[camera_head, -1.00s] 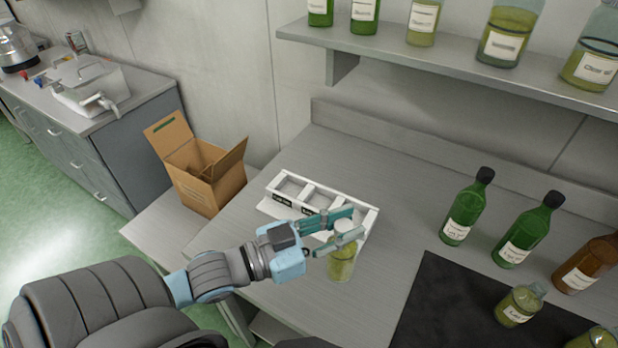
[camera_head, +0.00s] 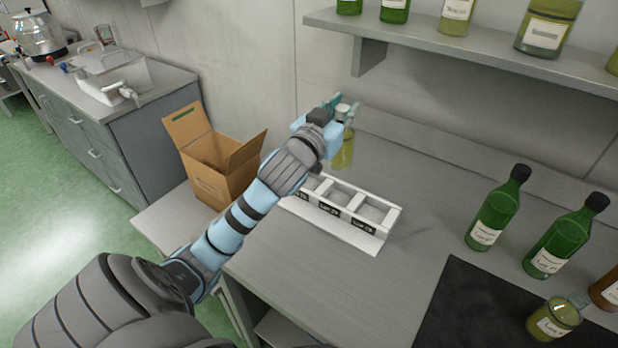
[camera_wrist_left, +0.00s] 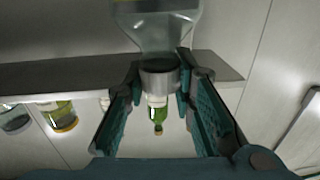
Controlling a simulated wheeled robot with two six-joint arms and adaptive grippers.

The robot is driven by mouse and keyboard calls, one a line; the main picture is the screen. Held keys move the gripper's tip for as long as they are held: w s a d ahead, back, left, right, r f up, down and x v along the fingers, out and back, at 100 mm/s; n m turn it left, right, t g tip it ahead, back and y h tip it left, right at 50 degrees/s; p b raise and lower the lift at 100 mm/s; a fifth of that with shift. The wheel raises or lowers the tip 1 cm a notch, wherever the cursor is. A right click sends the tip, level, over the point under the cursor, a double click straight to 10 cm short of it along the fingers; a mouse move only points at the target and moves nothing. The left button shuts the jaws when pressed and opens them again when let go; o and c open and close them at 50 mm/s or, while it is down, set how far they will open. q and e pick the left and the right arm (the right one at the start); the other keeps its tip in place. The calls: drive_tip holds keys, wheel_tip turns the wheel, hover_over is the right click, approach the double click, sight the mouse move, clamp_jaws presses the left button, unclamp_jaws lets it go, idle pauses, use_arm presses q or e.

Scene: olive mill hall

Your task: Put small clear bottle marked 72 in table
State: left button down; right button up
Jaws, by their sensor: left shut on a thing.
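My left gripper (camera_head: 337,108) is shut on the neck of a small clear bottle (camera_head: 343,152) with yellow-green liquid. The bottle hangs upright at the back of the grey table (camera_head: 430,195), behind the white rack. I cannot tell whether its base touches the tabletop. In the left wrist view the bottle's clear body (camera_wrist_left: 160,20) and grey cap show between the teal fingers (camera_wrist_left: 160,80). No number on it is readable. My right gripper is not in view.
A white rack (camera_head: 343,229) with labelled compartments stands on the table, its visible compartments empty. An open cardboard box (camera_head: 222,190) stands to its left. Green bottles (camera_head: 497,208) and a dark mat (camera_head: 470,310) are at the right. A shelf (camera_head: 470,48) overhangs the back.

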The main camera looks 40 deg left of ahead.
use_arm(q)
drive_tip(key=a+r+n+g+y+b, duration=0.3)
drive_tip(key=a+r+n+y, duration=0.2)
drive_tip(key=a+y, duration=0.3)
wheel_tip(320, 180, down, 18)
drive_tip(key=a+h+b, duration=0.1)
drive_tip(key=b, duration=0.3)
drive_tip(key=shift+f, duration=0.25)
drive_tip(key=c, duration=1.4)
unclamp_jaws()
drive_tip(key=shift+o, duration=0.3)
drive_tip(key=v, duration=1.2)
drive_tip(key=shift+a+r, duration=0.1)
drive_tip(key=shift+r, duration=0.05)
